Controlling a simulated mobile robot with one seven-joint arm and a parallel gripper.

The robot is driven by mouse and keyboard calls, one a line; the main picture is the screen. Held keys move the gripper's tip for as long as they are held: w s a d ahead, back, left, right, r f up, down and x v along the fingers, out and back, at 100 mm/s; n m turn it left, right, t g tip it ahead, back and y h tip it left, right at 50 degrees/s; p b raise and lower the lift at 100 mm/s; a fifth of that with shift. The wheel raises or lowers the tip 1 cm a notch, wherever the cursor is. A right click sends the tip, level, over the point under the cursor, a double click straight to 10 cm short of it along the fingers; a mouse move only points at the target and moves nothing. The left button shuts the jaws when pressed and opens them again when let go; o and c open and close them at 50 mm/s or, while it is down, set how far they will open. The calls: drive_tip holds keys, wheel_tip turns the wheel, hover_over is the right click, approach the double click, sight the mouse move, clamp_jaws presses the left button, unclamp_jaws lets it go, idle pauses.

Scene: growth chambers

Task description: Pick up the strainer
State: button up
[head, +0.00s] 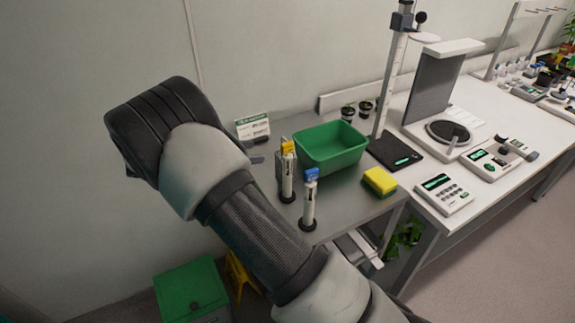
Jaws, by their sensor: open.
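I cannot make out a strainer in the head view. Part of the grey table is hidden behind my arm, which crosses the picture from the lower right to the upper left. My gripper is not in view; only thick grey and black arm links show. A green tub (331,147) stands on the grey table (347,198), and its inside looks empty from here.
Two upright bottles, one yellow-topped (287,173) and one blue-topped (309,203), stand before the tub. A yellow-green sponge (379,182) lies near the table's front edge. A white bench (514,130) with instruments adjoins on the right. A green bin (190,290) stands below.

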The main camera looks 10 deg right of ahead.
drive_tip(key=x, duration=1.5)
drive_tip(key=shift+d+p, duration=0.35)
drive_tip(key=c, duration=0.8)
